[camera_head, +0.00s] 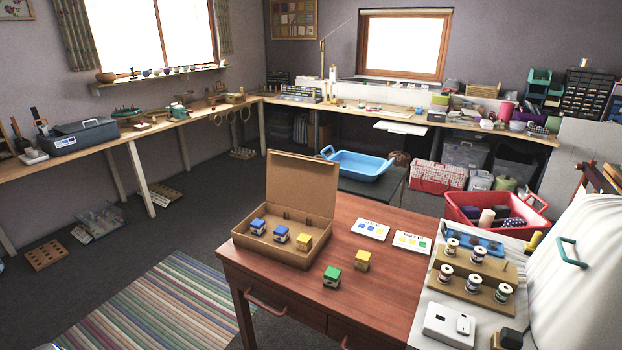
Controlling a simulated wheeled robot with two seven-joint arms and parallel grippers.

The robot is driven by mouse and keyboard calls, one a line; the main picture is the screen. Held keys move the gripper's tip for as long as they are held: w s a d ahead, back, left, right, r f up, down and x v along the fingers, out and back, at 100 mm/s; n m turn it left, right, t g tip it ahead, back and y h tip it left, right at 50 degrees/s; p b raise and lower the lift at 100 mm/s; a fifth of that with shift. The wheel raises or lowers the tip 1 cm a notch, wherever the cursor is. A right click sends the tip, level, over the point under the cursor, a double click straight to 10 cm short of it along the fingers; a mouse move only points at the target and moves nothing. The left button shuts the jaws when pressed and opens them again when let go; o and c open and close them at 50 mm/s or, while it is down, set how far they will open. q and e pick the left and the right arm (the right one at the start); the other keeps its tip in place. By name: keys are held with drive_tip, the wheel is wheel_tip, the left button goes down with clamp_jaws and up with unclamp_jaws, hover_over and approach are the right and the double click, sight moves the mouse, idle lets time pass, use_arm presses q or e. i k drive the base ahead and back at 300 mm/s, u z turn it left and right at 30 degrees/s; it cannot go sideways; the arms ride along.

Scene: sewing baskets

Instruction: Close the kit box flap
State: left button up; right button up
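The brown cardboard kit box (270,252) sits on the red-brown wooden table, toward its left back corner. Its flap (302,184) stands upright, raised along the back edge, so the box is open. Inside stand two blue-topped blocks (257,226) (281,233) and a yellow-topped block (304,241). The bottom of the box is partly hidden by its front wall. Neither of my grippers shows in the head view.
A green-topped block (331,277) and a yellow-topped block (362,260) stand on the table (385,290), right of the box. Two cards (370,229) (412,240) lie behind them. Spools on wooden steps (470,285) stand at right. The table's front middle is clear.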

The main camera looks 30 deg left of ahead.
sight(305, 184)
drive_tip(key=u, duration=2.5)
drive_tip(key=i, duration=4.15)
drive_tip(key=z, duration=2.65)
drive_tip(key=i, duration=2.5)
